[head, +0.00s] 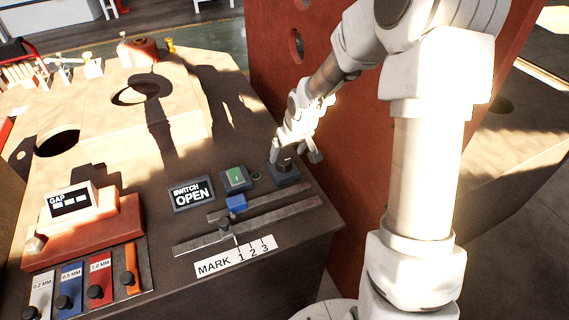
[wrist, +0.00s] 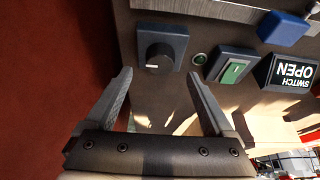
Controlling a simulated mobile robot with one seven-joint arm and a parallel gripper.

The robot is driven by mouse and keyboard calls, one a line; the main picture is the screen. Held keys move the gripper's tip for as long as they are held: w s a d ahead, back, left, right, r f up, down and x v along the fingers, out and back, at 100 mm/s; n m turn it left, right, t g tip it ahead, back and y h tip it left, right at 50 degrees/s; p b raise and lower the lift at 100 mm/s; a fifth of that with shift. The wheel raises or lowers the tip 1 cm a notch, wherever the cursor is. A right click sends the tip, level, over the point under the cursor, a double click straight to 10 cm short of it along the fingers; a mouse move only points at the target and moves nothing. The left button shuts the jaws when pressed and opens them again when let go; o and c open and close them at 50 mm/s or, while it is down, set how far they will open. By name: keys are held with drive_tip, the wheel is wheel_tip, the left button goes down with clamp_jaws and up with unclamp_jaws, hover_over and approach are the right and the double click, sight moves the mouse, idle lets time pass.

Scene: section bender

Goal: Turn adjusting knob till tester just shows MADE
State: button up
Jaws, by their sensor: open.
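The adjusting knob is a black round knob (wrist: 159,58) with a pale pointer line, on a blue-grey square base. In the head view the knob (head: 284,163) is partly hidden by my gripper (head: 302,152). In the wrist view my gripper (wrist: 160,88) is open, its two fingers apart, pointing toward the knob, with nothing between them. The fingertips appear short of the knob and not touching it. The tester display (head: 192,194) reads SWITCH OPEN; it also shows upside down in the wrist view (wrist: 293,72).
A green rocker switch (head: 236,177) and a small round green lamp (head: 256,175) sit beside the knob. A blue block (head: 237,203), metal rails (head: 275,205) and a MARK 1 2 3 plate (head: 236,255) lie in front. A red upright panel (head: 330,120) stands close behind my arm.

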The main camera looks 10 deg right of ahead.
sight(284, 161)
drive_tip(key=b+x, duration=0.1)
drive_tip(key=x, duration=0.4)
drive_tip(key=shift+f, duration=0.1)
